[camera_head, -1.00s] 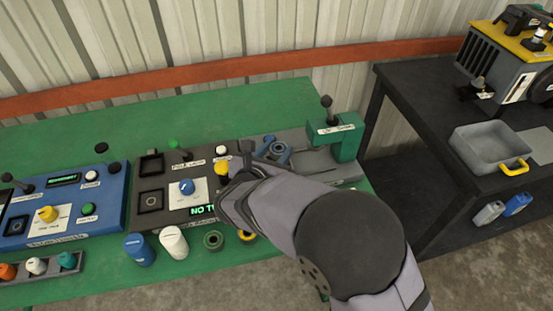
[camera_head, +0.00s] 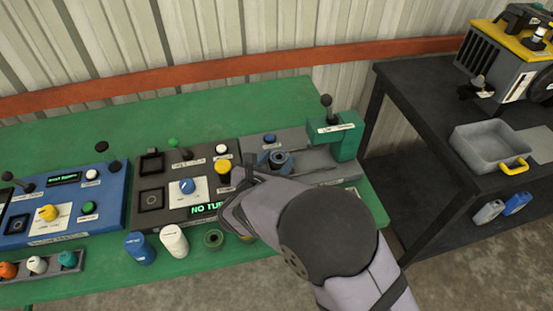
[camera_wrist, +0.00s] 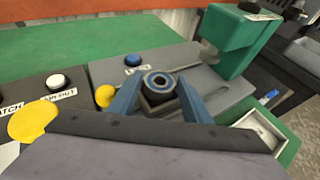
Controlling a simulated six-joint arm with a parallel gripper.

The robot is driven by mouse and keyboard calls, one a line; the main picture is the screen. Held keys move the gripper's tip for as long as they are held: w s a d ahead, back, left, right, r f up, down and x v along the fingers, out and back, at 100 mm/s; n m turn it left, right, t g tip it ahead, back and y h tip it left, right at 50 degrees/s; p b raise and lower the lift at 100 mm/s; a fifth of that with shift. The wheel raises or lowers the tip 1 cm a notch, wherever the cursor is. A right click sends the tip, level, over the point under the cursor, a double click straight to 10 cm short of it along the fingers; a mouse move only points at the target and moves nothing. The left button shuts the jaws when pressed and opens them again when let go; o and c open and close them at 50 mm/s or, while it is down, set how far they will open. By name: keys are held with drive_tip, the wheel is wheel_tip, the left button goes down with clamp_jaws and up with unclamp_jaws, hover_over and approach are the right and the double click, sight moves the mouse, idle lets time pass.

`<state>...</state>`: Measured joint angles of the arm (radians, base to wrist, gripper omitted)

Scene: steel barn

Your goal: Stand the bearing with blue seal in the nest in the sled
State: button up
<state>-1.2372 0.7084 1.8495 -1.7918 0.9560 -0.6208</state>
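The bearing with blue seal (camera_wrist: 158,82) shows in the wrist view as a dark ring with a blue band and an open centre, facing up. It appears to sit in the square grey nest (camera_wrist: 155,102) in the sled. It also shows in the head view (camera_head: 280,159), partly covered by my gripper. The two blue fingers of my gripper (camera_wrist: 157,80) stand on either side of the bearing, with a narrow gap visible at each side. My gripper (camera_head: 277,161) is open in the head view, low over the sled's left part. The bearing's underside is hidden.
A green clamp block with a lever (camera_head: 345,140) stands at the sled's right end. A blue button (camera_head: 270,139) is behind the nest. A dark control panel (camera_head: 165,195) is to the left.

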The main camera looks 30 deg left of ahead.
drive_tip(key=shift+r, duration=0.1)
drive_tip(key=shift+r, duration=0.15)
drive_tip(key=shift+s, duration=0.4)
drive_tip(key=b+v, duration=0.2)
drive_tip(key=v, duration=0.9)
drive_tip(key=shift+r, duration=0.15)
